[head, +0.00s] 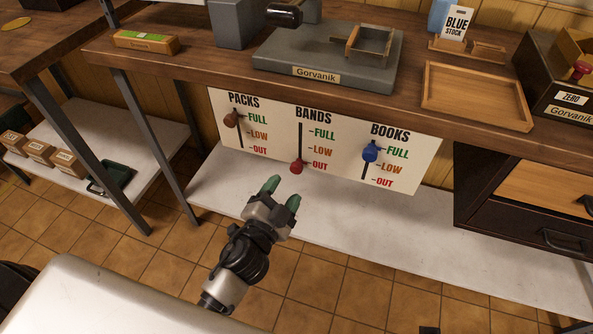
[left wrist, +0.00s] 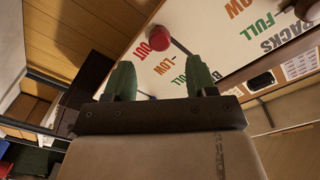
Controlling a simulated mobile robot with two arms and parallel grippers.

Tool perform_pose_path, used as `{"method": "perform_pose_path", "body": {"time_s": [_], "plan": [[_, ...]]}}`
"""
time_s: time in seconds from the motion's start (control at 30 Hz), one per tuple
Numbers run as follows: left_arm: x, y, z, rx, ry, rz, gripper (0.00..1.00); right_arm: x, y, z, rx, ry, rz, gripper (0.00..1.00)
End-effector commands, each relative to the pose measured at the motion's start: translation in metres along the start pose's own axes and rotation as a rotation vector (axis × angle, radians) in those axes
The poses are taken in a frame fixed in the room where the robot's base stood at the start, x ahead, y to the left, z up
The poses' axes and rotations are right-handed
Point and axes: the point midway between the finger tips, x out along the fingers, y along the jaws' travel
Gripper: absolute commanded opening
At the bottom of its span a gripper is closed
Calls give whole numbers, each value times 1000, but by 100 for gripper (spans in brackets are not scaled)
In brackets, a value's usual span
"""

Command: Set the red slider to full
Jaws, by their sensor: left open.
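The red slider (head: 297,166) is a round red knob at the bottom of the middle track, labelled BANDS, level with OUT. The white slider board (head: 270,140) hangs below the front edge of the wooden bench. My left gripper (head: 282,193) has green fingertips and is open and empty, a little below and in front of the red slider, apart from it. In the left wrist view the red knob (left wrist: 159,35) lies ahead, beyond and between the two fingertips (left wrist: 160,80). My right gripper is not in view.
A brown slider (head: 231,118) under PACKS sits near FULL on the left, and a blue slider (head: 370,151) under BOOKS near FULL on the right. A white lower shelf (head: 330,217) lies beneath the board. Dark drawers (head: 520,205) stand at right.

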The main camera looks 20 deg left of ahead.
Motion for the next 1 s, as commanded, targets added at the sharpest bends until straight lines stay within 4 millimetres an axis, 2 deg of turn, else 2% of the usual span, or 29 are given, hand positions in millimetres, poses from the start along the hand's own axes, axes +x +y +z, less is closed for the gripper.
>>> {"method": "perform_pose_path", "body": {"time_s": [0.1, 0.33, 0.5, 0.77, 1.0], "plan": [[26, -1, -1, 2, 1, -1, 57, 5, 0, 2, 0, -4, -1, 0], [58, 0, 0, 0, -1, 0, 57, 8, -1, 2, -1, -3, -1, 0], [68, 0, 1, -1, -2, 1, 57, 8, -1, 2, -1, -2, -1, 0], [68, 0, 1, -1, -2, 1, 57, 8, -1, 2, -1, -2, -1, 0], [68, 0, 1, -1, -2, 1, 20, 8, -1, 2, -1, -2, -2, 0]]}}
